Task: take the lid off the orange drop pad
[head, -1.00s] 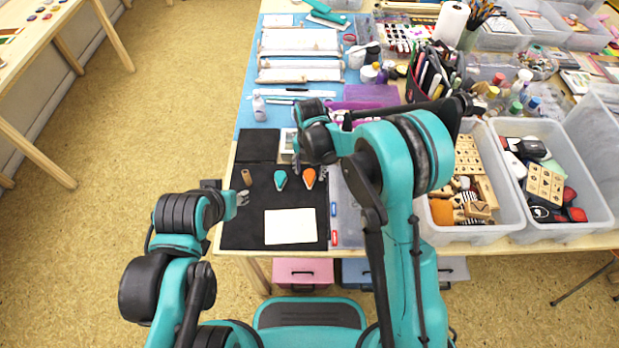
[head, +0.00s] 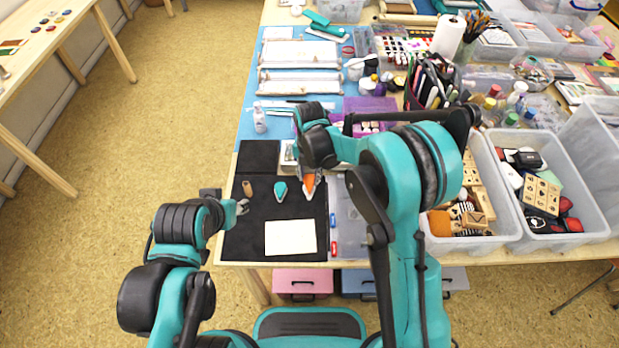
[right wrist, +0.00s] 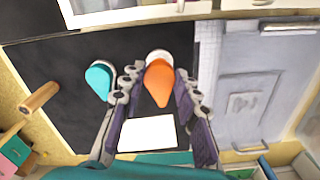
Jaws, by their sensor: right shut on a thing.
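The orange drop pad's orange lid (right wrist: 160,84) is between the two fingers of my right gripper (right wrist: 158,80), which is shut on it over the black mat (right wrist: 58,60). A pale rounded part of the drop pad (right wrist: 158,56) shows at the lid's wide end. I cannot tell whether the lid is clear of that part. In the head view the orange lid (head: 309,180) is partly covered by the right gripper (head: 309,184). My left gripper (head: 240,207) is at the mat's left edge, away from the drop pad; its jaws are too small to read.
A teal drop pad (head: 280,191) lies just left of the orange one. A white sheet (head: 290,237) lies in front on the mat, and a wooden-handled tool (head: 230,188) lies at its left. Clear plastic bins (head: 562,240) stand at the right.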

